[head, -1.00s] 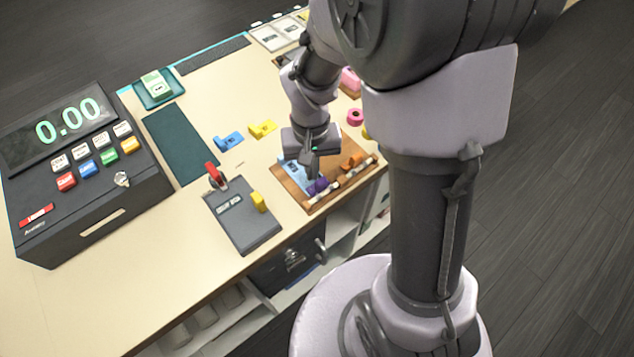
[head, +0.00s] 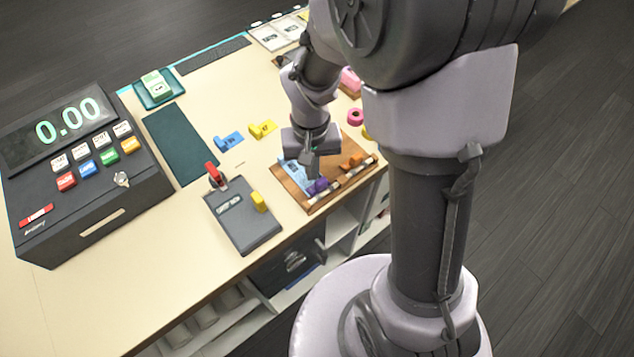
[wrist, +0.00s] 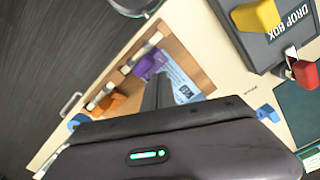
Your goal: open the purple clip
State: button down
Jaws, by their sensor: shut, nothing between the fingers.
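The purple clip (head: 318,185) sits at the near edge of a wooden board (head: 292,191), beside a blue-and-white card (head: 293,172). In the wrist view the purple clip (wrist: 150,65) shows just beyond my fingertips, at the card's edge. My gripper (head: 314,173) is above the board, close to the purple clip. Its fingers (wrist: 157,80) are together with nothing between them. I cannot tell whether they touch the clip. Part of the card is hidden behind the fingers.
An orange clip (head: 352,162) is on the same board, right of the purple one. A dark drop box (head: 240,228) with a red lever (head: 213,172) and yellow block stands left. Blue (head: 229,141) and yellow (head: 262,129) pieces lie behind. A cash register (head: 80,190) is far left.

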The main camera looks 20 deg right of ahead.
aim_at(319, 180)
jog(key=shift+s, duration=0.1)
jog(key=shift+s+d, duration=0.2)
jog(key=shift+s, duration=0.3)
jog(key=shift+s+d+f, duration=0.1)
jog(key=shift+s+f, duration=0.15)
jog(key=shift+s, duration=0.7)
jog(key=shift+s+d+f+b, duration=0.15)
jog(key=shift+s+b, duration=0.1)
jog(key=shift+s, duration=0.65)
jog(key=shift+s+d+r+b, duration=0.15)
jog(key=shift+s+b, duration=0.1)
jog(key=shift+s, duration=0.6)
jog(key=shift+s+d, duration=0.2)
jog(key=shift+s, duration=0.3)
notch_tip(319, 180, up, 10)
jog(key=s+d+p, duration=0.1)
jog(key=s+p, duration=0.1)
jog(key=p, duration=0.6)
jog(key=shift+d+f, duration=0.25)
